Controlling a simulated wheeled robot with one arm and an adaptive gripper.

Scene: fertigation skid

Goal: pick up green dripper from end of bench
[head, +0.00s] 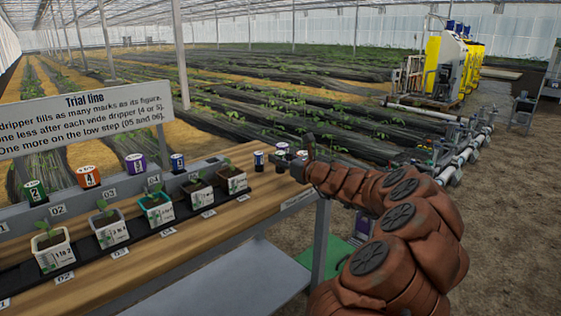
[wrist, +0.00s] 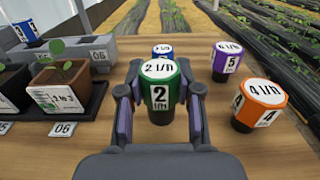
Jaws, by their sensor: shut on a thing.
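The green dripper (wrist: 160,98), with a white top marked 2 l/h and a figure 2 on its side, stands upright between my fingers in the wrist view. My gripper (wrist: 160,88) is shut on it, one finger pad on each side. In the head view my gripper (head: 304,166) is at the far right end of the wooden bench (head: 262,192). The green dripper cannot be made out there. Whether its base touches the bench is hidden in the wrist view.
Beside the held dripper stand an orange dripper (wrist: 259,105), a purple dripper (wrist: 226,62) and a blue dripper (wrist: 162,50). Potted seedlings (wrist: 62,88) sit in a black tray on the left. Another green dripper (head: 35,192) is on the grey rail below the sign (head: 85,118).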

